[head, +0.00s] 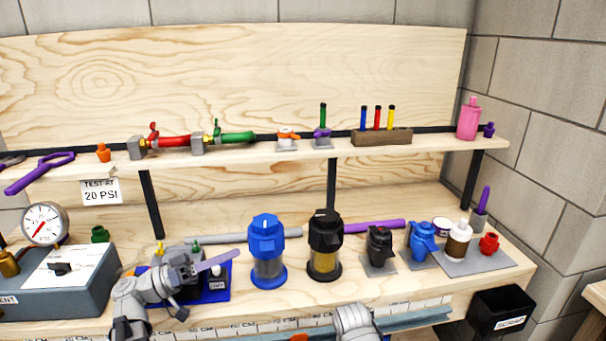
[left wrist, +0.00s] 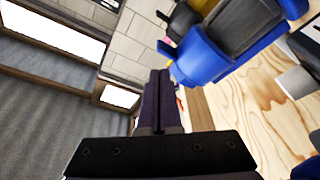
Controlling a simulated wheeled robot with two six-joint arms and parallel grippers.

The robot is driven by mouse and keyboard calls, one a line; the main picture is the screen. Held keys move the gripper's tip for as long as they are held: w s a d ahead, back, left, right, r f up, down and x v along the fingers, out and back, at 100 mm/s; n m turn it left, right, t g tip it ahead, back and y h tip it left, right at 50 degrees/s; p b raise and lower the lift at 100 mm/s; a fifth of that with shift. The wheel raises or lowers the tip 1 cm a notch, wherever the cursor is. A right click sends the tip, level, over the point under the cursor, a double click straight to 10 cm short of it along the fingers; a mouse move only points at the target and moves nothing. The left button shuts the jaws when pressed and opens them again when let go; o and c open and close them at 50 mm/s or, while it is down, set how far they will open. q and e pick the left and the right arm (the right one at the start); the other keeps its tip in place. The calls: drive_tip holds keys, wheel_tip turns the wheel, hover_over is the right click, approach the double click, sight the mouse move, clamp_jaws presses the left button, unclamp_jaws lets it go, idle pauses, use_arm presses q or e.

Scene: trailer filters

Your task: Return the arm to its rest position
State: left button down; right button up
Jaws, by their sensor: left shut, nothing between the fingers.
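My left gripper (head: 232,255) is in the head view at the lower left. Its purple fingers point right towards the blue filter housing (head: 267,252) and look apart from it. In the left wrist view the fingers (left wrist: 160,82) are pressed together with nothing between them. The blue filter (left wrist: 235,45) fills the upper right of that view. The filter stands upright on the bench, with a black-topped filter (head: 325,248) to its right. A grey link of my right arm (head: 355,322) shows at the bottom edge. Its gripper is out of sight.
A blue tray (head: 222,293) with small parts lies behind my left gripper. A grey test box (head: 75,285) and gauge (head: 45,224) stand at left. Black and blue fittings, bottles and a scrap bin (head: 502,308) are at right. A shelf (head: 230,161) overhangs the bench.

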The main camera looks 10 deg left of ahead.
use_arm(q)
drive_tip(key=s+d+f+g+y+p, duration=0.1)
drive_tip(key=d+f+g+y+p, duration=0.25)
drive_tip(key=d, duration=0.45)
drive_tip(key=s+d+f+g+y+p, duration=0.25)
drive_tip(key=d+g+p, duration=0.25)
drive_tip(key=d, duration=0.3)
drive_tip(key=s+d+n+g+y+p, duration=0.1)
drive_tip(key=s+y+p, duration=0.5)
drive_tip(key=y+p, duration=0.5)
drive_tip(key=y, duration=0.2)
drive_tip(key=shift+d+f+y, duration=0.3)
drive_tip(key=shift+y, duration=0.1)
drive_tip(key=shift+s, duration=0.1)
